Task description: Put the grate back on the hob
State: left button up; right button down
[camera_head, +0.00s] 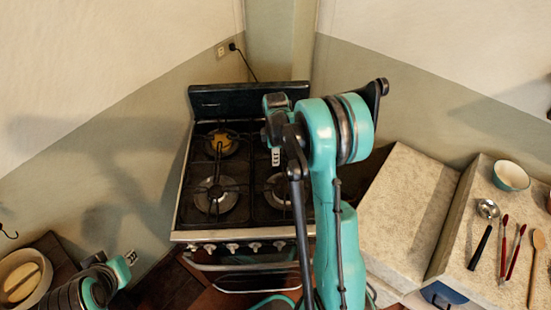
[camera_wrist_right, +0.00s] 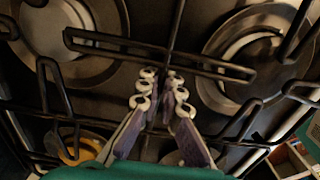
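The hob (camera_head: 181,205) is the top of a dark stove with several burners. The grate is a black frame of thin bars; part of it shows over the left burners (camera_head: 213,172), and its bars also show in the right wrist view (camera_wrist_right: 100,38). My right gripper (camera_wrist_right: 160,78) points down at the middle of the hob, its fingertips close together around one thin bar. In the head view its fingertips are hidden behind my arm. Whether the grate rests fully on the hob cannot be told. My left arm is at the bottom left; its fingertips are out of view.
A pale worktop (camera_head: 408,205) stands right of the stove. A bowl (camera_head: 510,176), a ladle (camera_head: 488,210) and a wooden spoon (camera_head: 538,240) lie farther right. A round bowl (camera_head: 38,292) holding bread is at the lower left. Walls close in behind the stove.

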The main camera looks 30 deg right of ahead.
jog(key=c, duration=1.7)
grip_release()
jog(key=shift+f, duration=0.1)
jog(key=shift+r, duration=0.25)
jog(key=s+a+r+m+t+p, duration=0.1)
jog(key=s+a+r, duration=0.1)
jog(key=r, duration=0.6)
jog(key=s+a+r+m+p, duration=0.1)
jog(key=a+r+p, duration=0.1)
jog(key=r, duration=0.6)
jog(key=s+a+m+t, duration=0.2)
jog(key=s+a+m, duration=0.1)
jog(key=s, duration=0.2)
jog(key=s+a+r+m+t, duration=0.1)
jog(key=s+a+m+t, duration=0.1)
jog(key=s+a+m, duration=0.2)
jog(key=s+a+r+m+t, duration=0.1)
jog(key=s+a+m+t, duration=0.1)
jog(key=s, duration=0.5)
jog(key=shift+a+m, duration=0.8)
jog(key=shift+a, duration=0.45)
